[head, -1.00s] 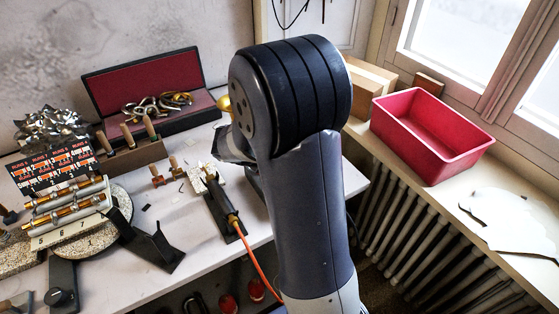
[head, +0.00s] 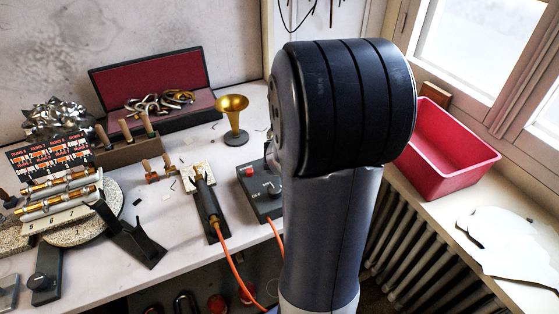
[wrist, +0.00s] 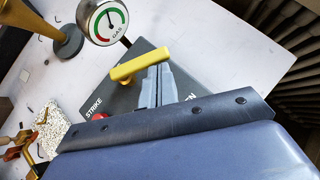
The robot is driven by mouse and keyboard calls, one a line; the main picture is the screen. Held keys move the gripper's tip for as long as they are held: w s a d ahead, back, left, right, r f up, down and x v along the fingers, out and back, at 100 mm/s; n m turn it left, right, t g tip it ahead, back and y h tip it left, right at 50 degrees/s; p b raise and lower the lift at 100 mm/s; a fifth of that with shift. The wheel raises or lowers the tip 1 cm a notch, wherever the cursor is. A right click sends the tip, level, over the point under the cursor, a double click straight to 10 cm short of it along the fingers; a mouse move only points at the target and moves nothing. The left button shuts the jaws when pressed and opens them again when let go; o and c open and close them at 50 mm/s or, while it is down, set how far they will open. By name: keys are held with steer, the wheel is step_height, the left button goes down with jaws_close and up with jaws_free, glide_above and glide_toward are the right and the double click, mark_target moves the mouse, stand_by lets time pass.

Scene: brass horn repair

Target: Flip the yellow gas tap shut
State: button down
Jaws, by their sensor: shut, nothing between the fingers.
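The yellow gas tap (wrist: 140,64) is a bar handle on a dark box, seen in the wrist view; it lies slantwise, its right end higher. My gripper (wrist: 157,78) has its grey fingers shut together and empty, just below the tap's right half. I cannot tell whether they touch it. The box (wrist: 122,98) carries the word STRIKE and a partly hidden word ending in N. In the head view the box (head: 266,207) shows a red button and the word OFF; my arm hides its right part, the tap and my gripper.
A round gas gauge (wrist: 108,22) stands beyond the tap. A brass bell on a dark stand (head: 232,118) is behind the box. A torch with an orange hose (head: 207,203) lies left of it. A red tub (head: 450,165) sits on the right sill.

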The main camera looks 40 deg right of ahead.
steer(key=shift+w+d, duration=0.35)
steer(key=shift+d, duration=0.25)
steer(key=shift+w+d, duration=0.35)
steer(key=shift+d, duration=0.25)
steer(key=shift+w+d, duration=0.1)
